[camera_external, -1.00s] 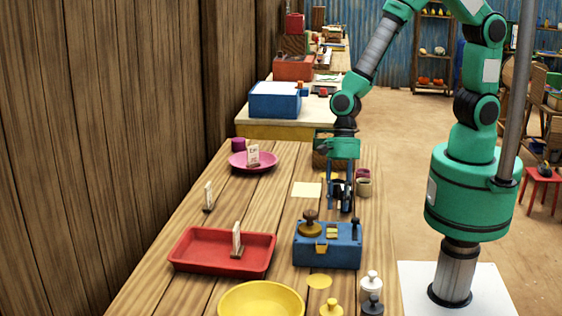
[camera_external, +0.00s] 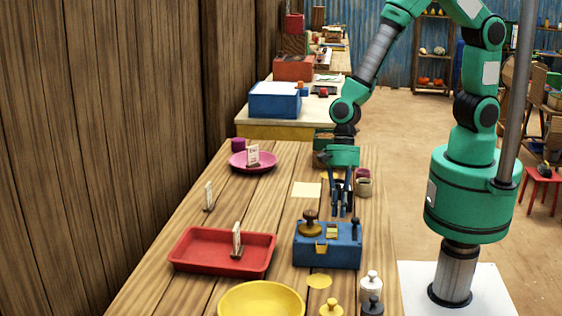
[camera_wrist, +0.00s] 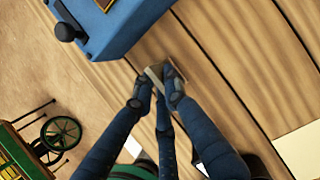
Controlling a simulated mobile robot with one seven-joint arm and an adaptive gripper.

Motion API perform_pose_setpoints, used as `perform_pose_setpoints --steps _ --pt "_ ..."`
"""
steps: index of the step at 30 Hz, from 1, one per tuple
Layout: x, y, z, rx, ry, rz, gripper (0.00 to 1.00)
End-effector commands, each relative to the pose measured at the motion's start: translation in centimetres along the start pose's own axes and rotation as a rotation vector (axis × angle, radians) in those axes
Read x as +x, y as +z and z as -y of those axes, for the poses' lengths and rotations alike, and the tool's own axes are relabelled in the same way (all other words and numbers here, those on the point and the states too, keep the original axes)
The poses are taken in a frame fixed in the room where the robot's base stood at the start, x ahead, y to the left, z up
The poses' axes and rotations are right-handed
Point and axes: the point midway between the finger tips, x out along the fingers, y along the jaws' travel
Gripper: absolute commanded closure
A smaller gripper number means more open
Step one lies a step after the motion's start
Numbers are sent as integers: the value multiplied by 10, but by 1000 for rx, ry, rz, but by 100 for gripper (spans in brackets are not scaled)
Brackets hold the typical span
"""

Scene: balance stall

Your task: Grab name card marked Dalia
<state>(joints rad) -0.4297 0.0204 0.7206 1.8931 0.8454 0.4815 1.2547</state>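Three small name cards on stands show in the external view: one on the pink plate (camera_external: 253,155), one on bare wood at left (camera_external: 209,197), one in the red tray (camera_external: 237,240). Their writing is too small to read, so I cannot tell which says Dalia. My gripper (camera_external: 341,213) points down just behind the blue box (camera_external: 328,246), away from these cards. Its fingers stand a little apart. In the wrist view, a small tan and dark piece (camera_wrist: 164,72) shows at the fingertips (camera_wrist: 158,93). I cannot tell what it is or whether it is gripped.
The red tray (camera_external: 190,262), yellow bowl (camera_external: 262,290) and pink plate (camera_external: 236,162) stand on the wooden table. Weights (camera_external: 371,285) stand at front right, small cups (camera_external: 363,187) right of my gripper. A pale paper (camera_external: 307,190) lies left of it.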

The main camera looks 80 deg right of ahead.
Motion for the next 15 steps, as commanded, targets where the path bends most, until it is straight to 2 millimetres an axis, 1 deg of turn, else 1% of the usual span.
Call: perform_pose_setpoints --steps 15 --pt "-2 1 0 0 0 0 100"
